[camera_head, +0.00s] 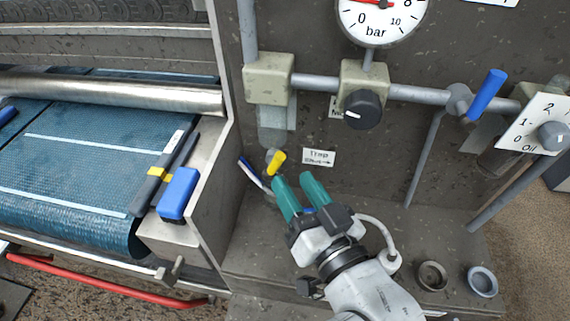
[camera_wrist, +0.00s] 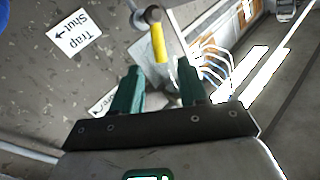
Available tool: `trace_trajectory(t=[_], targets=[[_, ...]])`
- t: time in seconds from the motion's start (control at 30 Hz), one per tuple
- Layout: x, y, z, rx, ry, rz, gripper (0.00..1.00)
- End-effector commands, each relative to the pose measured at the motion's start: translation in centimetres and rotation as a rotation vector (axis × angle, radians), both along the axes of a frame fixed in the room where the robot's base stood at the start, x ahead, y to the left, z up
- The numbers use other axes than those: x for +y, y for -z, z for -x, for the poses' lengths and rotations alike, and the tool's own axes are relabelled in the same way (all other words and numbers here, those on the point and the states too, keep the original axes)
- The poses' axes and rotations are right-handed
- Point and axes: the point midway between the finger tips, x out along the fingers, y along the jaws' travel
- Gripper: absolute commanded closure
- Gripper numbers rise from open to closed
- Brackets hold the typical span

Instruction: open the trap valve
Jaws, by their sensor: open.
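The trap valve shows as a small yellow lever (camera_head: 276,162) on a short grey fitting below the pipe block, left of a white label (camera_head: 319,157). My gripper (camera_head: 299,188) has green fingers spread apart and empty. Its fingertips are just below and right of the lever. In the wrist view the gripper (camera_wrist: 160,80) has the lever's free end between the fingertips' lines; contact cannot be told.
A blue-handled lever (camera_head: 487,93), a dark knob (camera_head: 363,108) and a pressure gauge (camera_head: 381,18) sit along the pipe above. Two small cups (camera_head: 482,281) stand at lower right.

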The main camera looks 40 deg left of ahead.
Motion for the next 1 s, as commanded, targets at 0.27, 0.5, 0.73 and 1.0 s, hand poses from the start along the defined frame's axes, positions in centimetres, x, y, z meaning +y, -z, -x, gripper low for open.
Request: trace_trajectory(t=[0.27,0.5,0.73,1.0], targets=[[3.5,-0.1,-1.4,0.001,0.0,-0.001,0.57],[4.2,0.0,-1.8,0.0,0.001,0.0,0.57],[4.2,0.0,-1.8,0.0,0.001,0.0,0.63],[4.1,0.0,-1.8,0.0,0.001,0.0,0.88]])
